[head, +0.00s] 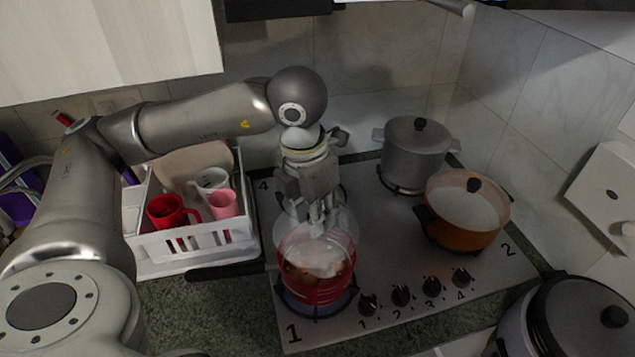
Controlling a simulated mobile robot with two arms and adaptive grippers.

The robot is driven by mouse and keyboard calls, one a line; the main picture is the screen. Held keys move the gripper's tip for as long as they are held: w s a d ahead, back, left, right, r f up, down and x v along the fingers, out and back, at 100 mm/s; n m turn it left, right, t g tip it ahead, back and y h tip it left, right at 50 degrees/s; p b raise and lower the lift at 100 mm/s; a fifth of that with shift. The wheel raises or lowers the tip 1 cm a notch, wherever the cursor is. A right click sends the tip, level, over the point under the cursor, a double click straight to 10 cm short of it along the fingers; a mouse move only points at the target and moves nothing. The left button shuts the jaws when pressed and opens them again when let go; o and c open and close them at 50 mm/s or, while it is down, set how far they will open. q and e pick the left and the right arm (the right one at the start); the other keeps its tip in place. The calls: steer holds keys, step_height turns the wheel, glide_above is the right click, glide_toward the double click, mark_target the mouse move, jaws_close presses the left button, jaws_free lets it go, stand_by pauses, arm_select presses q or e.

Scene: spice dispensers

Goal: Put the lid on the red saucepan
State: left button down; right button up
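The red saucepan (318,290) stands on the front left burner of the hob, with brownish food inside. A clear glass lid (345,228) is over its top, its outline reaching behind the pan's far rim. I cannot tell whether the lid touches the rim all round. My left gripper (319,228) points down at the middle of the lid. Its fingers are close together at the lid's knob, which they hide, and appear shut on it. My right gripper is not in view.
A grey lidded pot (414,150) stands at the back right of the hob (385,255), and an orange lidded pan (463,228) at the right. A white dish rack (190,247) with cups is on the left. A dark-lidded cooker (585,318) is at bottom right.

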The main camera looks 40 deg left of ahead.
arm_select(q)
steer(key=shift+s+r, duration=0.1)
steer(key=shift+r, duration=0.05)
steer(key=shift+s+d+f+b, duration=0.2)
steer(key=shift+d+f+b, duration=0.1)
steer(key=shift+f, duration=0.2)
steer(key=shift+a+f, duration=0.1)
steer(key=shift+f, duration=0.25)
step_height(320, 180, down, 3)
steer(key=b, duration=0.2)
steer(key=shift+w+b, duration=0.1)
steer(key=shift+b, duration=0.55)
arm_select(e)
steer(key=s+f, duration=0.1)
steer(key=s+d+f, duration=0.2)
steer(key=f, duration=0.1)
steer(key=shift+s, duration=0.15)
arm_select(q)
steer(key=shift+r, duration=0.1)
